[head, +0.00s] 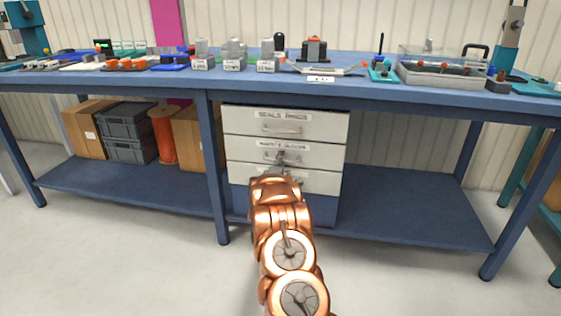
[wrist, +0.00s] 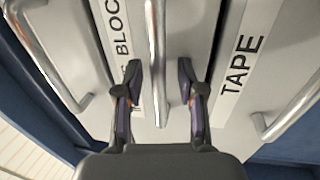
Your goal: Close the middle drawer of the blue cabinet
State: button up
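The blue cabinet (head: 238,200) stands under the workbench with three pale grey drawer fronts. The middle drawer (head: 325,157) carries a label partly reading "BLOC" and a bar handle (wrist: 153,40). I cannot tell from these views how far it stands out, if at all. My gripper (wrist: 160,82) is at the middle drawer's front, its two fingers apart, one on each side of the handle. In the head view my gripper (head: 281,160) is small and partly hidden by my arm.
The top drawer (head: 325,126) is labelled for seals; the bottom drawer (wrist: 250,45) reads "TAPE". The workbench top (head: 225,82) overhangs the cabinet. A bench leg (head: 213,170) stands just left of it. The lower shelf (head: 410,215) is clear on the right.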

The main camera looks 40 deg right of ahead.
jog(key=shift+a, duration=0.15)
jog(key=v, duration=1.1)
jog(key=shift+s+a, duration=0.25)
jog(key=shift+a, duration=0.05)
jog(key=shift+f, duration=0.15)
dwell(0.4)
